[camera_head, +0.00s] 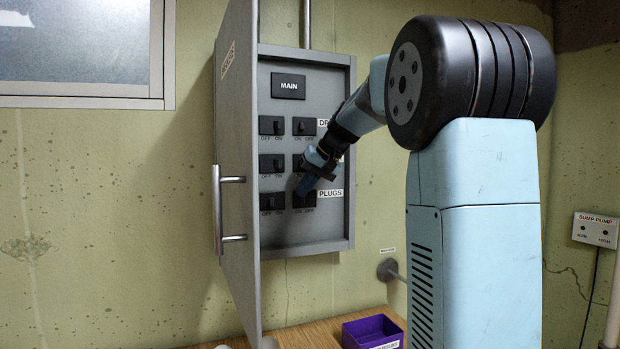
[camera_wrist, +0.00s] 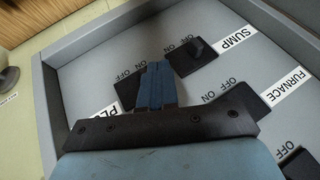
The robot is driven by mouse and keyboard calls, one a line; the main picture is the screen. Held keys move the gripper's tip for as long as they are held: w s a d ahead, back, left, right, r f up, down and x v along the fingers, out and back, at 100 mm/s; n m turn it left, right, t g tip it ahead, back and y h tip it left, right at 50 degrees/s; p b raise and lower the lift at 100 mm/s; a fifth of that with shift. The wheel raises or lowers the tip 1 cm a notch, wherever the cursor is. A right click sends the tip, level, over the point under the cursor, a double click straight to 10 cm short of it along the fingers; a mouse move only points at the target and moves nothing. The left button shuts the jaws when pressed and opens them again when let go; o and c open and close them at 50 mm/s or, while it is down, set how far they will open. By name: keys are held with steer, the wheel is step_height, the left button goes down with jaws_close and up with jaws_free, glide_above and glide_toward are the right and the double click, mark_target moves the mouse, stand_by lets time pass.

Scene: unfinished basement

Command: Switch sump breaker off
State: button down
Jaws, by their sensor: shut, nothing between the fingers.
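The open grey breaker panel (camera_head: 307,228) has two columns of black breakers. The sump breaker (camera_wrist: 190,60), with its black lever standing up and the SUMP label beside it, shows in the wrist view. It appears to be the bottom-left breaker (camera_head: 272,201) in the head view. In the wrist view the fingers (camera_wrist: 155,80) lie between the sump and plugs breakers, partly covering the latter. Contact is unclear.
The panel door (camera_head: 237,160) stands open on the left, its edge close to the left column. The furnace breaker (camera_wrist: 242,100) is beside the sump one. A purple bin (camera_head: 370,332) sits on the wooden bench below. A sump pump box (camera_head: 595,230) is on the right wall.

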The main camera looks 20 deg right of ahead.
mark_target(285, 196)
steer(key=a+f, duration=0.1)
steer(key=w+a, duration=0.1)
steer(key=w+a+f, duration=0.1)
steer(key=shift+a+f, duration=0.3)
steer(key=shift+f, duration=0.05)
steer(key=shift+w+a, duration=0.15)
steer(key=shift+a, duration=0.65)
steer(key=shift+d, duration=0.15)
